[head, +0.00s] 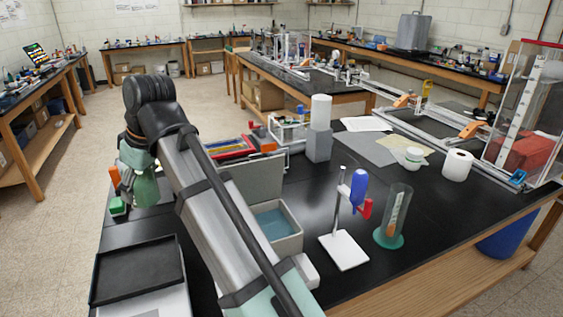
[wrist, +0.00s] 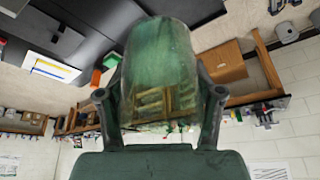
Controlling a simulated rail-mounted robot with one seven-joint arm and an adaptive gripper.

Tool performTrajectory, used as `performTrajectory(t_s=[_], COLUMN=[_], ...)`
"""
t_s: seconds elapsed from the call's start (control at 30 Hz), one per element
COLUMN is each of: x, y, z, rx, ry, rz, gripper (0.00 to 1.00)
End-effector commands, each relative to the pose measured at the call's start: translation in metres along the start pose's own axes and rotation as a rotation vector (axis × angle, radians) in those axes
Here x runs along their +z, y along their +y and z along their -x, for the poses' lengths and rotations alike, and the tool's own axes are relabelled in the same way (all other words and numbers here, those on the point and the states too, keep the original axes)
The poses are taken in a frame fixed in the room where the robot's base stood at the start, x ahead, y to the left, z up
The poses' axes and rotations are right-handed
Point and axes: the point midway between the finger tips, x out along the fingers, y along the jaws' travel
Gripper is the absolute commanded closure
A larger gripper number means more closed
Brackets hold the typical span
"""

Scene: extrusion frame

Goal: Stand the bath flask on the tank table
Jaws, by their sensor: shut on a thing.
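My gripper (wrist: 159,78) is shut on the bath flask (wrist: 160,45), a translucent green glass vessel that fills the middle of the wrist view. One finger presses on each side of it, and room furniture shows through its wall. In the head view, my gripper (head: 131,183) is at the left, beyond my arm, over the left end of the near black-topped table (head: 300,182). The flask is hard to separate from the gripper there, so its tilt and any contact below are unclear. No table is clearly marked as the tank table; a clear-walled tank (head: 525,115) stands at the right.
A grey bath with blue liquid (head: 275,220) sits beside my arm. A stand with a blue bulb (head: 358,190) and a glass cylinder (head: 395,215) stand to its right. A black tray (head: 137,268) is at front left. My arm hides part of the table.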

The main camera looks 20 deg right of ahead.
Motion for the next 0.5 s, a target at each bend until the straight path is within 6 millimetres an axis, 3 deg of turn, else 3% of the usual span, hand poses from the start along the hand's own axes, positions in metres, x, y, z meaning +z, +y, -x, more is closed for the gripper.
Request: performTrajectory(t_s=[0.1, 0.5], x=[0.041, 0.154], y=[0.028, 0.117], z=[0.018, 0.075], rx=[0.057, 0.229], ry=[0.001, 0.000], rz=[-0.133, -0.552], gripper=[0.72, 0.73])
